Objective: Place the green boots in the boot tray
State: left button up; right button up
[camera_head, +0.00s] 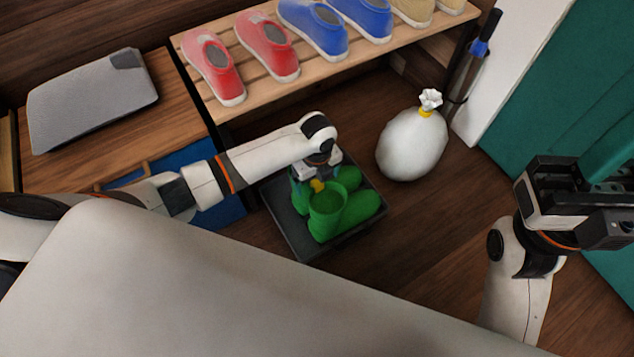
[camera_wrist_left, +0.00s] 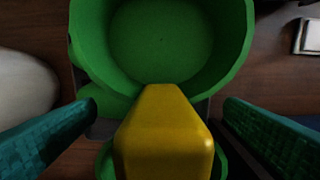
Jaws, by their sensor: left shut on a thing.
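Two green boots are in the dark boot tray (camera_head: 301,245) on the floor. The front green boot (camera_head: 328,199) stands upright with its toe to the right. The other green boot (camera_head: 349,178) is right behind it and partly hidden by my left gripper (camera_head: 318,180). My left gripper points down and is shut on the yellow tab (camera_wrist_left: 165,140) at the front boot's rim; its open top (camera_wrist_left: 163,40) shows in the left wrist view. Whether that boot's sole touches the tray is hidden. My right gripper (camera_head: 580,203) is away at the right; its fingers are unclear.
A white tied bag (camera_head: 412,144) stands on the floor right of the tray. A wooden shoe rack (camera_head: 262,95) with red, blue and tan shoes is behind. A grey cushion-like item (camera_head: 93,98) lies on a wooden bench at left. Bare floor (camera_head: 440,215) lies right of the tray.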

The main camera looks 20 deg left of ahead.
pick_arm(q)
jog(key=shift+f, duration=0.3)
jog(key=o, duration=1.6)
jog(key=shift+f, duration=0.15)
jog(key=shift+c, duration=0.2)
